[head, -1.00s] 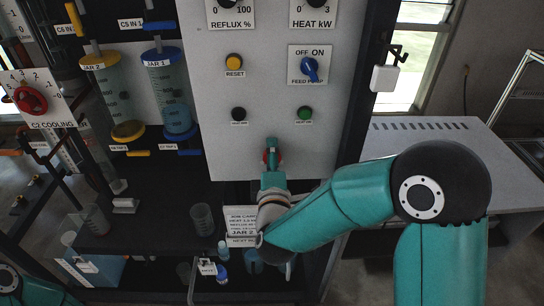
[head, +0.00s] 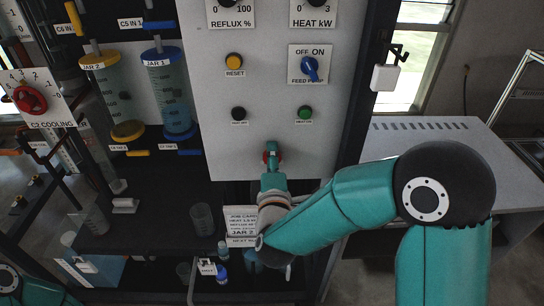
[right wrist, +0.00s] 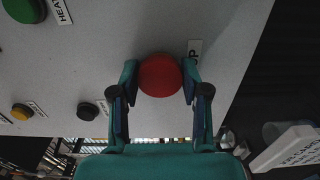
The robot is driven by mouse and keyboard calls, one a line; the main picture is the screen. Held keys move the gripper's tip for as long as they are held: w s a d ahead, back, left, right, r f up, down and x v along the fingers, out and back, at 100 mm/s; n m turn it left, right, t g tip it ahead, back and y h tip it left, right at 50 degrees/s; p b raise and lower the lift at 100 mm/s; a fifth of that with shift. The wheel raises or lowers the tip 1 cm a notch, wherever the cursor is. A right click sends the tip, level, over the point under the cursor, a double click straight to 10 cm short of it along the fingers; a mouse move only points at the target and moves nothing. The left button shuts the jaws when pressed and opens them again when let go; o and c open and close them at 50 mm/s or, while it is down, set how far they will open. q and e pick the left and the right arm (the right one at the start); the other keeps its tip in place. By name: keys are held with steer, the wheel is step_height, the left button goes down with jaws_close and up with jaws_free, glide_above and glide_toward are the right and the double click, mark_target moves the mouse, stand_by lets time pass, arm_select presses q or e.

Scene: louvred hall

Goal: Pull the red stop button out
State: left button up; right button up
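The red stop button (right wrist: 160,75) sits on the light grey panel in the right wrist view. In the head view the red button (head: 266,157) is mostly hidden behind my right gripper (head: 271,150). In the right wrist view the two fingers of my right gripper (right wrist: 159,85) stand on either side of the button, spread about its width. I cannot tell whether they touch it. My left gripper is not in view; only a piece of my left arm shows at the bottom left of the head view.
The panel (head: 215,120) also carries a black button (head: 239,114), a green button (head: 305,113), a yellow reset button (head: 234,62) and a blue feed pump knob (head: 310,69). Jars (head: 167,90) stand at the left. A beaker (head: 202,219) and job card (head: 241,222) are below.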

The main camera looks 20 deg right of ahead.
steer(key=o, duration=0.4)
steer(key=shift+f, duration=0.1)
steer(key=shift+o, duration=0.2)
steer(key=shift+s, duration=0.15)
steer(key=v, duration=0.6)
steer(key=shift+s+a+b, duration=0.15)
steer(key=shift+s+b, duration=0.2)
step_height(320, 180, up, 10)
